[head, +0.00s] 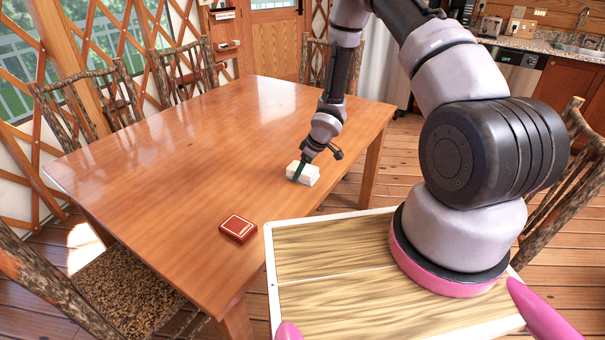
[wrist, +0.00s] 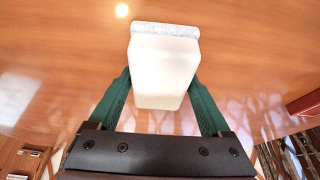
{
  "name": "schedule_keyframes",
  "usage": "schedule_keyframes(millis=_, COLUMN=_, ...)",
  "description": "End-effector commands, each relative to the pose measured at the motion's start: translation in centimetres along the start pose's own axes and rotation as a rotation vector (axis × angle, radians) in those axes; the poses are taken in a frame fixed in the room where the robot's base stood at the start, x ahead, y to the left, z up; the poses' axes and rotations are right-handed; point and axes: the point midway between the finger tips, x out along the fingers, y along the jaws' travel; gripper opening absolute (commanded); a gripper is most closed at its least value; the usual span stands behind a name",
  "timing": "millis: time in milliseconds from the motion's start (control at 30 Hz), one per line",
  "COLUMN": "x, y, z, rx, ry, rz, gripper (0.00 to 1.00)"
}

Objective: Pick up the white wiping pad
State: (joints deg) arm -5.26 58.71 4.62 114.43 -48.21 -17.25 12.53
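The white wiping pad (head: 309,175) is a small white block at the right-hand edge of the wooden table. It also shows in the wrist view (wrist: 165,70), with a speckled grey strip along its far end. My gripper (head: 301,171) reaches down to it from above. In the wrist view its green fingers (wrist: 162,82) lie against the left and right sides of the pad, with no clear gap at the tips. The gripper looks shut on the pad. The pad appears at table level; I cannot tell whether it rests on the top.
The table (head: 190,130) is mostly bare and glossy. A small red box (head: 238,228) lies near its front edge, left of the pad. Rustic chairs (head: 185,75) stand around the table. A kitchen counter (head: 540,55) is at the back right.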

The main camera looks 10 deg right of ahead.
Motion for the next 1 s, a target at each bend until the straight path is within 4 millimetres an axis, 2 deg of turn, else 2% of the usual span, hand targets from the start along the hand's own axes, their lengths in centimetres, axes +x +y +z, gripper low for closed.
schedule_keyframes(millis=267, x=-0.1, y=0.0, z=0.0, rx=0.0, ry=0.0, rz=0.0, gripper=0.25)
schedule_keyframes(millis=433, x=-1.0, y=0.1, z=-0.4, rx=0.001, ry=0.002, rz=0.001, gripper=0.25)
schedule_keyframes(millis=567, x=-2.8, y=0.1, z=-1.2, rx=0.002, ry=0.004, rz=0.002, gripper=0.25)
schedule_keyframes(millis=800, x=-7.5, y=0.2, z=-3.0, rx=0.004, ry=0.003, rz=0.003, gripper=0.25)
schedule_keyframes(millis=1000, x=-9.3, y=0.1, z=-3.9, rx=0.002, ry=0.002, rz=0.001, gripper=0.25)
